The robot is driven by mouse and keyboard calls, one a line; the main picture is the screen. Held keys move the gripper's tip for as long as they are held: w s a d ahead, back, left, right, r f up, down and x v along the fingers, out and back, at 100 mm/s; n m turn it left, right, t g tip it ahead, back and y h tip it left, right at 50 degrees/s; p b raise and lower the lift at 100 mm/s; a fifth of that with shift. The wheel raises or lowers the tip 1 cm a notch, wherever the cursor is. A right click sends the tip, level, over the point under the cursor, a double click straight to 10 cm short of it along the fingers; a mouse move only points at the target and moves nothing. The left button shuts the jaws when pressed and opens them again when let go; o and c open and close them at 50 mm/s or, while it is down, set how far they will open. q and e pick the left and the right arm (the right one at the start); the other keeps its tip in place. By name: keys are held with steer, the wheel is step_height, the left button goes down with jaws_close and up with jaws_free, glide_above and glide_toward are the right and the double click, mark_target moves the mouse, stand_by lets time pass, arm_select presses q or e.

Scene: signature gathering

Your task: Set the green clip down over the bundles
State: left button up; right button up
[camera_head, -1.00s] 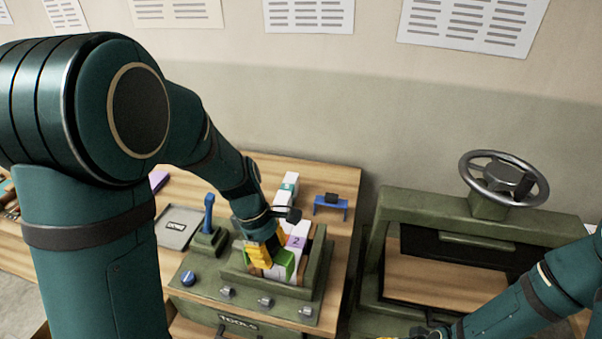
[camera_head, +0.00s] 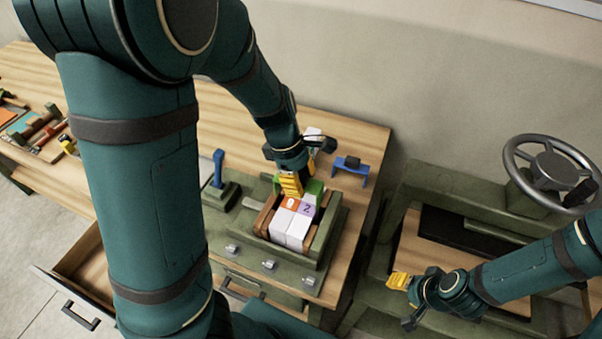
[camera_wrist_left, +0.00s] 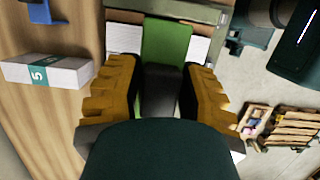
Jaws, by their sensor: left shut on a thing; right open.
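The green clip (camera_head: 315,187) is at the far end of the white bundles (camera_head: 291,230), which lie side by side in a green and wooden holder (camera_head: 326,232). Orange and purple numbered labels show on the bundles. My left gripper (camera_head: 291,186) is shut on the clip. In the left wrist view the green clip (camera_wrist_left: 166,45) runs between the two yellow fingers, with white bundle ends on both sides. I cannot tell whether the clip touches the bundles. My right gripper (camera_head: 402,292) is open and empty, away to the right.
A separate white bundle (camera_wrist_left: 48,72) with a teal label lies on the wooden table, beyond the holder. A blue stand (camera_head: 351,169) is right of it and a blue lever (camera_head: 218,168) left of the holder. A press with a handwheel (camera_head: 552,170) stands right. An open drawer (camera_head: 80,268) is lower left.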

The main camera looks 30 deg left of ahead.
arm_select(q)
glide_above(302, 207)
steer(key=shift+a+f, duration=0.2)
steer(key=shift+f, duration=1.95)
steer(key=shift+f+b, duration=1.75)
steer(key=shift+f, duration=0.75)
